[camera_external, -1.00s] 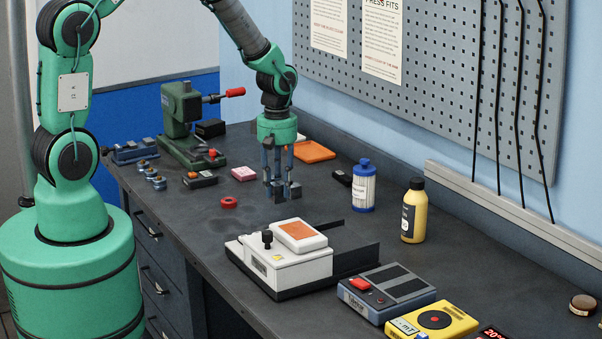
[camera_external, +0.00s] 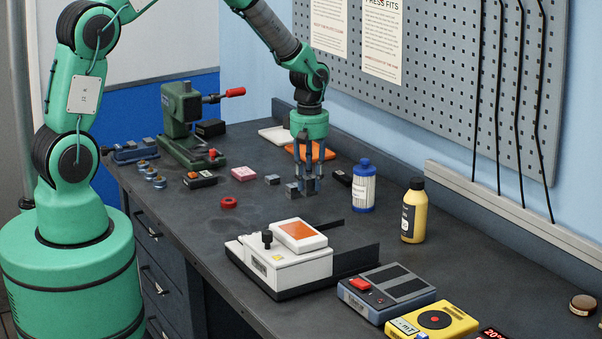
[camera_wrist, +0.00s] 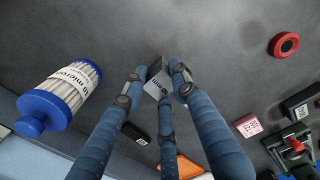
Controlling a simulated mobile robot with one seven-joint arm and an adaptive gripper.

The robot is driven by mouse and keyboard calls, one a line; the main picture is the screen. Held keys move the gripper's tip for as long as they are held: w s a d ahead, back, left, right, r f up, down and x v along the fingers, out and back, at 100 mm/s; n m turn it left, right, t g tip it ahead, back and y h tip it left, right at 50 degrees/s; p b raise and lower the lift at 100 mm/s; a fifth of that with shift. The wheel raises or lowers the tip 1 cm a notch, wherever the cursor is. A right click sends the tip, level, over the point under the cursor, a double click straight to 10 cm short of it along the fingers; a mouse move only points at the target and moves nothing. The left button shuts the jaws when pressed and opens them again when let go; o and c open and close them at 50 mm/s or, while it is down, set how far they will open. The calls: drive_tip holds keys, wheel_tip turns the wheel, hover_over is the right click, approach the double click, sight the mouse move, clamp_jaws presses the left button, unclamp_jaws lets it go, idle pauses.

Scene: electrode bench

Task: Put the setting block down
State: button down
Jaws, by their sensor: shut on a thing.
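In the external view the grip is low, close to the bench top. I cannot tell whether the block touches the bench. Another small grey block (camera_external: 272,180) lies on the bench just left of my gripper.
An orange tray (camera_external: 297,150) and a white tray (camera_external: 275,135) lie behind. A red ring (camera_external: 228,202) and a white device (camera_external: 285,262) are nearer.

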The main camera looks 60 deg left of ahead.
sight(309, 190)
drive_tip(key=shift+f, duration=1.7)
drive_tip(key=shift+f, duration=0.1)
drive_tip(key=c, duration=1.4)
unclamp_jaws()
drive_tip(key=shift+f, duration=0.1)
drive_tip(key=shift+o, duration=0.2)
wheel_tip(309, 190, up, 12)
drive_tip(key=shift+r+p, duration=0.15)
drive_tip(key=shift+p, duration=0.25)
